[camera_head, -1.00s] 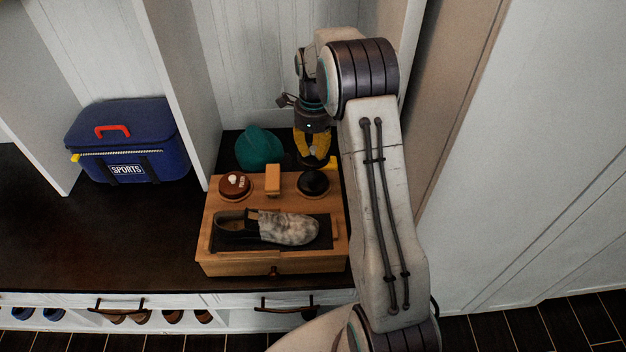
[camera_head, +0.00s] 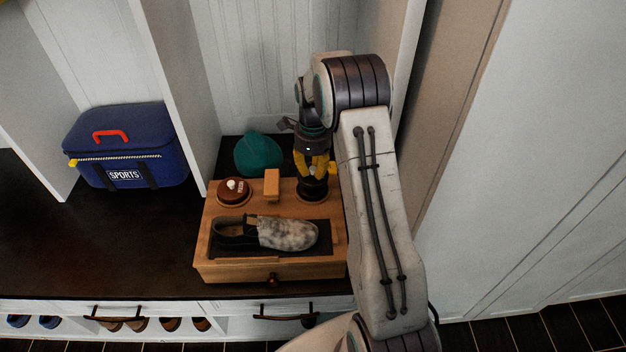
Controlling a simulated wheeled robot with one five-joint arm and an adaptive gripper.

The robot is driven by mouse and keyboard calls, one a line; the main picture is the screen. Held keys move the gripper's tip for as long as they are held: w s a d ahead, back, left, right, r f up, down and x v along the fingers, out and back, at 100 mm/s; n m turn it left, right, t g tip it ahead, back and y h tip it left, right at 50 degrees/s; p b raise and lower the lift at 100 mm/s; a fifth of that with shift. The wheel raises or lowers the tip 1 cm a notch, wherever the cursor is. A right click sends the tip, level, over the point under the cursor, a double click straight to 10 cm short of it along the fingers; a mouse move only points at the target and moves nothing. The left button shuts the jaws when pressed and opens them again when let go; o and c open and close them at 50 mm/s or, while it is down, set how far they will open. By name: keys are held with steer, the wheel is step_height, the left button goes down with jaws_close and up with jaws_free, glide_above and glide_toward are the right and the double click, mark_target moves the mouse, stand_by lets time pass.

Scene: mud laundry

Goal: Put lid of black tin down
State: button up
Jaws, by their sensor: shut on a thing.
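The black tin (camera_head: 312,194) stands in the right rear recess of a wooden shoe-care box. My gripper (camera_head: 313,171) points down directly over it, with its yellow fingers shut on the dark lid (camera_head: 313,183). The lid is at the top of the tin; whether it rests on the tin or hangs just above it cannot be told. The fingers and the dark colours hide the seam between lid and tin.
The wooden box (camera_head: 270,271) holds a grey mottled shoe (camera_head: 288,234), a brown tin (camera_head: 233,191) and a wooden block (camera_head: 271,184). A teal cap (camera_head: 258,154) lies behind it. A blue sports bag (camera_head: 125,150) stands left; the dark bench (camera_head: 110,232) between is clear.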

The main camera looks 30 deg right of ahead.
mark_target(313, 174)
steer(key=shift+f, duration=2)
steer(key=shift+f+b, duration=0.2)
steer(key=shift+b, duration=0.15)
steer(key=o, duration=0.8)
